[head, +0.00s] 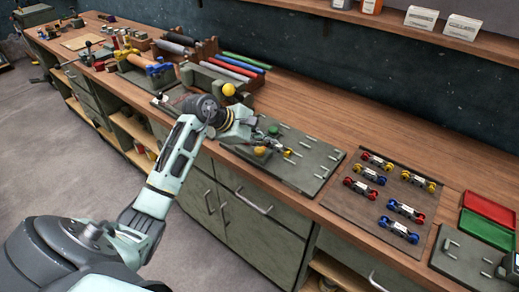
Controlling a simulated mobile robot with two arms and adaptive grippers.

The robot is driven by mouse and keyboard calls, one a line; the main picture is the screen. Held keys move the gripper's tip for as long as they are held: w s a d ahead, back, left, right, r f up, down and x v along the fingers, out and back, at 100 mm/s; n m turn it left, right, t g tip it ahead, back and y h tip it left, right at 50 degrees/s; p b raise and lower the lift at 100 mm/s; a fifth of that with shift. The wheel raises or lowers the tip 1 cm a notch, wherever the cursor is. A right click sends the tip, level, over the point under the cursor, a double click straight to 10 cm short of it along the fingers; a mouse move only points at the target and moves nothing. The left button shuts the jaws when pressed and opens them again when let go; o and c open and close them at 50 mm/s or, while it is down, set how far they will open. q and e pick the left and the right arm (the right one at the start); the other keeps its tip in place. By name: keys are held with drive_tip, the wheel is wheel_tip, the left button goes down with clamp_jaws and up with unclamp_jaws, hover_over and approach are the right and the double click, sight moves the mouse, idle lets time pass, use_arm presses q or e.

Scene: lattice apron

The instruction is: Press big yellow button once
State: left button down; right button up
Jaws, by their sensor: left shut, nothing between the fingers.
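A yellow dome (261,151), which looks like the big yellow button, sits near the front edge of a grey-green panel (315,170) on the workbench. A green dome (273,131) is on the same panel, behind it. My left arm reaches in from the left over the bench. My left gripper (283,148) is shut and empty, low over the panel, close beside the yellow dome on its right and far side. I cannot tell whether it touches anything. Small yellow and red spots show at the fingertips. My right gripper is not in view.
A yellow ball (229,90) stands behind my left wrist. A dark mat (345,202) with several small coloured parts lies to the right. Red (490,208) and green (486,230) trays are at the far right. The bench behind the panel is clear.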

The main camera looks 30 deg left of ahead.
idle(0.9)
use_arm(q)
drive_tip(key=shift+f+b, duration=0.4)
drive_tip(key=shift+b, duration=0.2)
drive_tip(key=shift+f+b, duration=0.45)
idle(0.4)
drive_tip(key=shift+s+f+b, duration=0.1)
drive_tip(key=shift+f+b, duration=0.5)
drive_tip(key=shift+f, duration=0.05)
idle(0.4)
drive_tip(key=shift+r, duration=0.15)
drive_tip(key=shift+a+r+p, duration=0.1)
drive_tip(key=shift+r+p, duration=0.6)
drive_tip(key=shift+r, duration=0.55)
drive_tip(key=shift+r, duration=0.1)
